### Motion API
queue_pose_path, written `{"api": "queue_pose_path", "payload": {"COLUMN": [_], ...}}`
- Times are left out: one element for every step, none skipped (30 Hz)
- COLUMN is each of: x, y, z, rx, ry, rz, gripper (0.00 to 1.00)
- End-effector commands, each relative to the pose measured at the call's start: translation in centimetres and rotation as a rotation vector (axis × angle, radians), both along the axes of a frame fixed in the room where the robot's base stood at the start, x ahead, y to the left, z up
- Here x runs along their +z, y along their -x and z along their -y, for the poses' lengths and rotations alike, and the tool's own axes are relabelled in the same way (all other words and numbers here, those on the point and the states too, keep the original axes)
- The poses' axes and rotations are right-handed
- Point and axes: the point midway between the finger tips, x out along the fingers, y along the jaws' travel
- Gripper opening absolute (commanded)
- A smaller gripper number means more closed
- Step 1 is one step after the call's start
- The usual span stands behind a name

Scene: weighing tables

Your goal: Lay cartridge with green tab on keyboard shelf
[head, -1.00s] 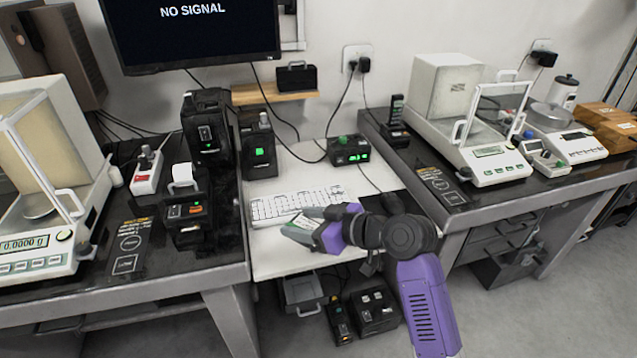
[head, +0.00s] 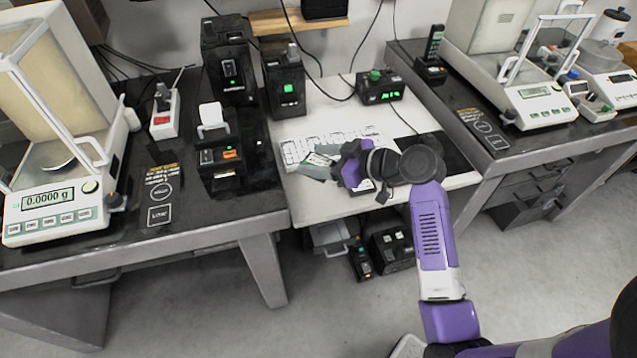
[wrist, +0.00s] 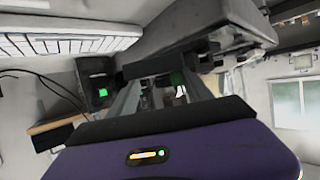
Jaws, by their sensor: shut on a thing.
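My gripper (head: 338,170) is shut on a flat grey cartridge (head: 318,166) with a pale label bearing some green. It holds the cartridge over the front of the white keyboard shelf (head: 300,207), overlapping the near edge of the white keyboard (head: 310,148) in the head view. I cannot tell whether the cartridge touches the shelf or keyboard. In the wrist view a large grey body (wrist: 200,25) lies across the fingertips, and a small green patch (wrist: 178,79) shows between the fingers. The keyboard also shows in the wrist view (wrist: 70,44).
Black devices, one with a green light (head: 288,88) and one with a green knob (head: 380,88), stand behind the keyboard. Dark tables with balances (head: 50,205) flank the shelf. A dark mat (head: 440,150) lies on the shelf's right. Boxes (head: 392,247) sit underneath.

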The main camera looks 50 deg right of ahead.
Motion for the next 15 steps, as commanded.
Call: {"api": "queue_pose_path", "payload": {"x": [-1.5,-2.2,-3.0,-3.6,-4.1,-4.7,-5.1,-5.4,-5.7,-5.9,-6.0,-6.2,-6.5,-6.8,-7.5], "y": [0.1,0.1,0.0,0.0,0.0,0.0,0.0,0.0,0.0,0.0,0.0,0.0,0.0,0.0,0.0], "z": [0.0,0.0,0.0,0.0,0.0,0.0,-0.1,-0.1,-0.1,0.0,0.0,0.0,0.0,0.0,0.0], "rx": [-0.001,-0.001,-0.001,-0.001,0.0,0.0,0.0,0.0,0.001,0.001,0.0,0.0,0.0,0.0,0.0], "ry": [-0.005,-0.005,-0.005,-0.004,-0.003,-0.003,-0.003,-0.002,-0.001,-0.001,-0.001,-0.001,-0.001,-0.001,-0.003], "rz": [-0.003,-0.003,-0.002,-0.003,-0.003,-0.002,-0.002,0.0,0.0,0.0,0.001,0.001,0.0,0.0,-0.002], "gripper": [0.17,0.17,0.17,0.17,0.17,0.17,0.17,0.17,0.17,0.17,0.17,0.17,0.17,0.17,0.17]}}
